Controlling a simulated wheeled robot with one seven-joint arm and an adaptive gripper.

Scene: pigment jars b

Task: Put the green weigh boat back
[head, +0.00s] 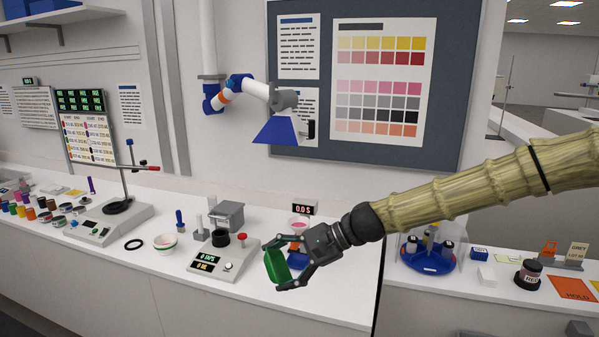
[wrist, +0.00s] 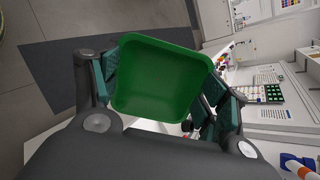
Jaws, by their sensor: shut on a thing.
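The green weigh boat (head: 276,264) is a small square tray with raised walls. My gripper (head: 287,263) is shut on it and holds it tilted on its side, near the front edge of the white bench. In the wrist view the weigh boat (wrist: 160,80) sits between the two finger pads, its open inside facing the camera. I cannot see anything in it. Part of its rim is hidden behind the fingers in the head view.
A tap-counter device (head: 226,262) with a black ring stands left of my gripper. A blue carousel (head: 430,262) stands at right.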

